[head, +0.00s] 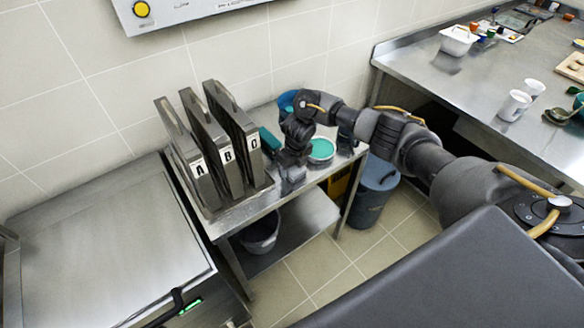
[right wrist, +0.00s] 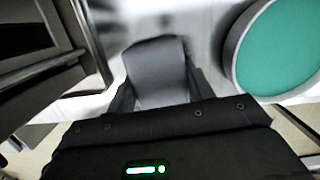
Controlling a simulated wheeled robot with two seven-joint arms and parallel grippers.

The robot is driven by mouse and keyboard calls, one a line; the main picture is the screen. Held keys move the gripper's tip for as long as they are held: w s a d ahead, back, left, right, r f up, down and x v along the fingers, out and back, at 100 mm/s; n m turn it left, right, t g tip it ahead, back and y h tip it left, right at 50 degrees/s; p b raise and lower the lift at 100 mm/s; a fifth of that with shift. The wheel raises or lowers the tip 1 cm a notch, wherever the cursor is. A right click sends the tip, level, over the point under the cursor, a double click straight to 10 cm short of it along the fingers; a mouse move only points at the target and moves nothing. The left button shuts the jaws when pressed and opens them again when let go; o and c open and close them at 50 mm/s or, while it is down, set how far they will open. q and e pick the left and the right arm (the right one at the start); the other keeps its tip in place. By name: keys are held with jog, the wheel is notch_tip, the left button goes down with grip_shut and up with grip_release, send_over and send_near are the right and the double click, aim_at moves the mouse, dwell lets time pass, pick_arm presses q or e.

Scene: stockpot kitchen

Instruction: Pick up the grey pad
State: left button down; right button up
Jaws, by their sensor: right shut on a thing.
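The grey pad (right wrist: 157,75) shows in the right wrist view between the fingers of my right gripper (right wrist: 155,95). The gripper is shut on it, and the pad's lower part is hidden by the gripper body. In the head view my right gripper (head: 291,168) points down over the small steel table, between the lettered panels and a round teal-topped container. I cannot tell whether the pad touches the table top. My left gripper is not in view.
Upright panels marked A, B and C (head: 226,135) stand close on the left. The teal-topped container (head: 321,150) is close on the right, with a blue container (head: 288,101) behind. A lidded bin (head: 374,188) stands on the floor. A steel counter (head: 455,85) is at right.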

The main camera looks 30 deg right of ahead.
jog(key=shift+r, duration=0.35)
notch_tip(320, 180, up, 3)
jog(key=shift+f, duration=0.2)
jog(key=s+a+r+p, duration=0.1)
jog(key=s+a+r, duration=0.7)
jog(key=a+r, duration=0.2)
jog(key=shift+s+a, duration=0.3)
jog(key=shift+a, duration=0.2)
